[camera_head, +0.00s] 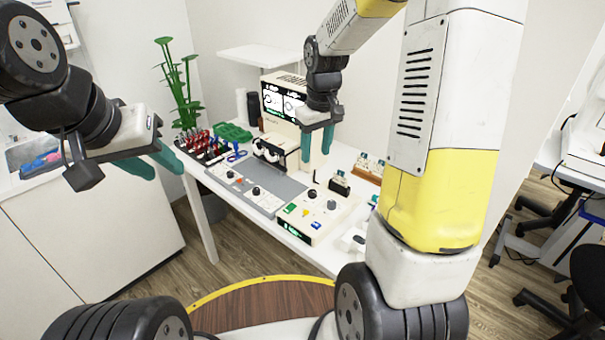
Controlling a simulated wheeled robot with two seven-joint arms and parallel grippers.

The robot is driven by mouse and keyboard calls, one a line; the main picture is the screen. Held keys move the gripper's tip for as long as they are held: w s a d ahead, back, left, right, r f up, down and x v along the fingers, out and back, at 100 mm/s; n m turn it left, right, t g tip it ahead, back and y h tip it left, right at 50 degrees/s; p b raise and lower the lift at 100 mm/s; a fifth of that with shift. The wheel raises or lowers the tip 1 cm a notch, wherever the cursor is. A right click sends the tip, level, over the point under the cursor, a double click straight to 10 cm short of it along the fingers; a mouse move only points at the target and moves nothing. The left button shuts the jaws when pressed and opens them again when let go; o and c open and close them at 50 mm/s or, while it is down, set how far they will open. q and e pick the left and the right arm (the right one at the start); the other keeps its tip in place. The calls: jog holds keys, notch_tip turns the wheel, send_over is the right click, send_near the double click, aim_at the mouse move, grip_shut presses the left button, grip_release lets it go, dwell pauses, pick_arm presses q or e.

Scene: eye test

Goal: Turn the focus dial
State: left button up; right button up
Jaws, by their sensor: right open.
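A cream eye-test machine (292,92) with a lit screen stands at the back of the white table. A grey panel (277,186) in front of it carries small black knobs, one of them (256,191) near its middle. A cream control box (325,222) to the right carries a dark dial (312,194), another knob (331,205) and coloured buttons. Labels are too small to tell which is the focus dial. My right gripper (316,152) points down, open and empty, above the table before the machine. My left gripper (166,174) is open and empty, left of the table.
Red and dark small items (205,146), a green tray (233,132) and a plant (181,85) stand at the table's back left. A brown rack (366,174) is at the right. My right arm hides the table's right end.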

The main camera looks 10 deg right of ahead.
jog(key=n+g, duration=0.1)
send_over(312, 192)
notch_tip(312, 192, down, 9)
jog(key=shift+r, duration=0.2)
notch_tip(312, 192, down, 8)
grip_shut()
